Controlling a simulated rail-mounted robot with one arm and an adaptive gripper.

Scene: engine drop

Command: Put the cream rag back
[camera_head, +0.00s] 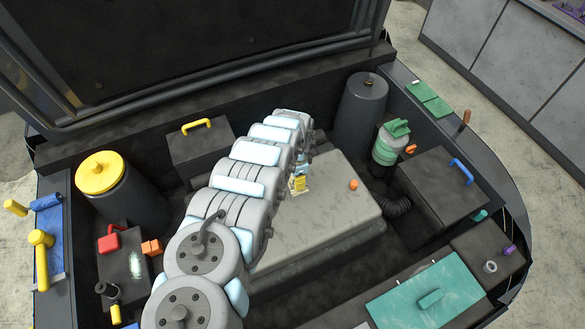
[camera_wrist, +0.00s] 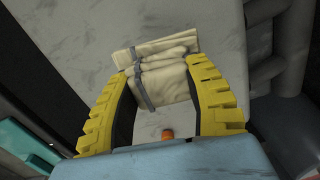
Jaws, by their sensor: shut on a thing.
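In the head view my gripper (camera_head: 299,183) is small and partly behind my arm, over the grey engine cover (camera_head: 300,240). Only a sliver of the rag shows there below the fingers. I cannot tell whether the rag touches the cover. The orange cap (camera_head: 353,185) on the cover is to the right of my gripper, and an orange part (camera_wrist: 168,134) shows between my fingers in the wrist view.
The raised hood (camera_head: 190,40) stands behind the bay. A yellow-capped canister (camera_head: 100,175) is left, and a dark cylinder (camera_head: 361,105) stands behind the cover. A teal panel (camera_head: 395,308) is at front right.

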